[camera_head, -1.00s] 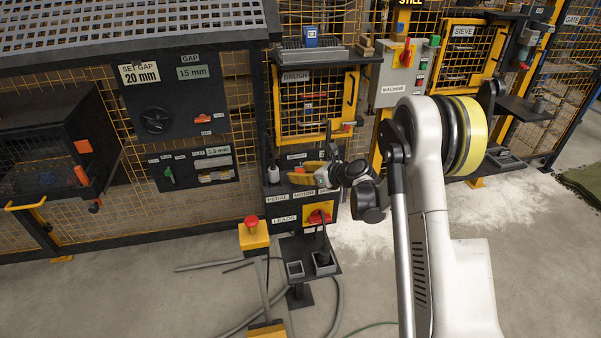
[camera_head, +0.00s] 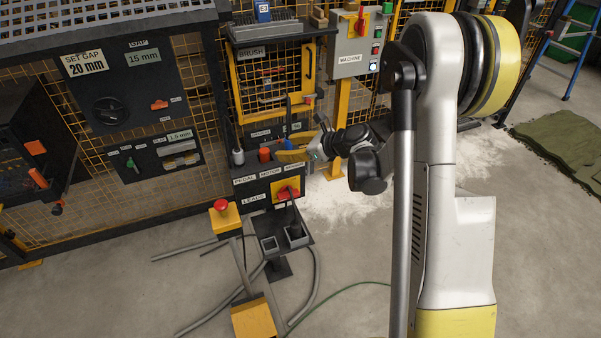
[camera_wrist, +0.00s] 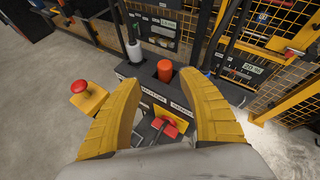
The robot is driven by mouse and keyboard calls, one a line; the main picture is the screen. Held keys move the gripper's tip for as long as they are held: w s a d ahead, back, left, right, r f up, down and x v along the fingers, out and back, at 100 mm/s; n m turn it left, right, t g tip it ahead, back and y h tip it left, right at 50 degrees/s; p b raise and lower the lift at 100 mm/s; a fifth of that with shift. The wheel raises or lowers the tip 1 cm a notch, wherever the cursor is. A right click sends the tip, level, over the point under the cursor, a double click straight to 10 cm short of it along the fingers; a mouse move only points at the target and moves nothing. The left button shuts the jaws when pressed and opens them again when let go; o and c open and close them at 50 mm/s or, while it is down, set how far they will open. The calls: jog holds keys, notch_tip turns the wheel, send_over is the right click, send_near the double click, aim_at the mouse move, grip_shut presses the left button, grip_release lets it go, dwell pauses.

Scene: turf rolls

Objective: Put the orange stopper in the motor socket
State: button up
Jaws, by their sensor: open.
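The orange stopper (camera_head: 264,155) stands upright on the dark ledge of the leads box (camera_head: 240,186), behind the label that reads MOTOR (camera_head: 270,172). In the wrist view the stopper (camera_wrist: 165,70) shows beyond and between my two yellow fingers, touching neither. Its lower end sits in or on the ledge; I cannot tell how deep. The motor socket's opening itself is not visible. My gripper (camera_head: 290,152) is open and empty, just right of the stopper in the head view; its spread fingers also show in the wrist view (camera_wrist: 165,95).
A grey-and-white cylinder (camera_head: 237,157) stands left of the stopper. A red rotary switch (camera_head: 287,191) is on the box front. A red button on a yellow box (camera_head: 222,208) and a small shelf (camera_head: 268,226) are below. Yellow mesh fencing stands behind.

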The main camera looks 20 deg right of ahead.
jog(key=s+a+r+n+g+h, duration=0.1)
jog(key=s+a+r+n+h, duration=0.15)
jog(key=s+r+n, duration=0.35)
jog(key=s+a+r+n+g+h, duration=0.1)
jog(key=s+a+r+n, duration=0.35)
jog(key=s+n, duration=0.3)
jog(key=s+d+r+n+g+h, duration=0.1)
jog(key=s+n+h, duration=0.2)
jog(key=s+n, duration=1.1)
jog(key=s, duration=0.4)
jog(key=shift+s+d+r, duration=0.25)
jog(key=shift+s+d, duration=0.05)
jog(key=shift+d, duration=0.1)
jog(key=shift+h, duration=0.25)
